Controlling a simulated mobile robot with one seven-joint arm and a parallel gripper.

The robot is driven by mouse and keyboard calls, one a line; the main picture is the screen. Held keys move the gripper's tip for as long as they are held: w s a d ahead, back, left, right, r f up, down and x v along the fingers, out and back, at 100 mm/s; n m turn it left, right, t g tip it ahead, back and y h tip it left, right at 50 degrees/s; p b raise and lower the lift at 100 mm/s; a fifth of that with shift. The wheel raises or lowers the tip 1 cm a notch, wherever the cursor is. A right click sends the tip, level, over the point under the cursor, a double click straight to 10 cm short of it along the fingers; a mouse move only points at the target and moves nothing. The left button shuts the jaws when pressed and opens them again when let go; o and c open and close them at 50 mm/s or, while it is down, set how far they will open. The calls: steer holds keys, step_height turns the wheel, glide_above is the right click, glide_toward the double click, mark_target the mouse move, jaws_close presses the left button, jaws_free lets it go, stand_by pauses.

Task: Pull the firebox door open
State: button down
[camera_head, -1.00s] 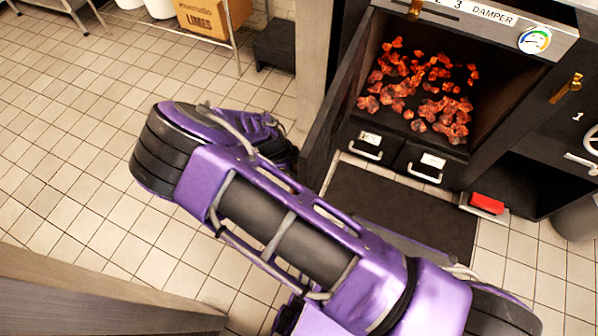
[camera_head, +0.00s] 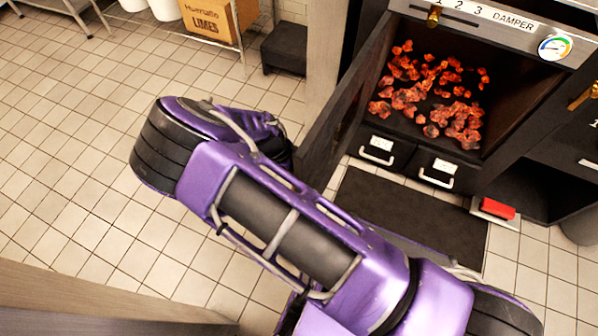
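The firebox (camera_head: 520,110) is at the upper right, its opening uncovered, with glowing orange coals (camera_head: 430,95) inside. The firebox door (camera_head: 340,115) is a dark panel swung out on the left side of the opening, seen nearly edge-on. My purple arm crosses the middle of the picture and bends beside the door's lower end. My gripper is not visible; the arm's own links hide that area, so I cannot tell whether it touches the door.
Below the firebox are two drawers with white handles (camera_head: 437,178) and a dark mat (camera_head: 415,215). A red pedal (camera_head: 497,208) lies right of the mat. A rack with a limes box (camera_head: 215,18) stands at the upper left. Tiled floor (camera_head: 70,150) at left is clear.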

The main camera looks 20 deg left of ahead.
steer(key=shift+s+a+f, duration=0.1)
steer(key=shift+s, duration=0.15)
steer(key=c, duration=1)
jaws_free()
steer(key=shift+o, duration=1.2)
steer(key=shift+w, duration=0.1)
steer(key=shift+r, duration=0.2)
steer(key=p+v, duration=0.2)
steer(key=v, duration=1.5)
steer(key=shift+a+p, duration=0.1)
steer(key=shift+p, duration=0.2)
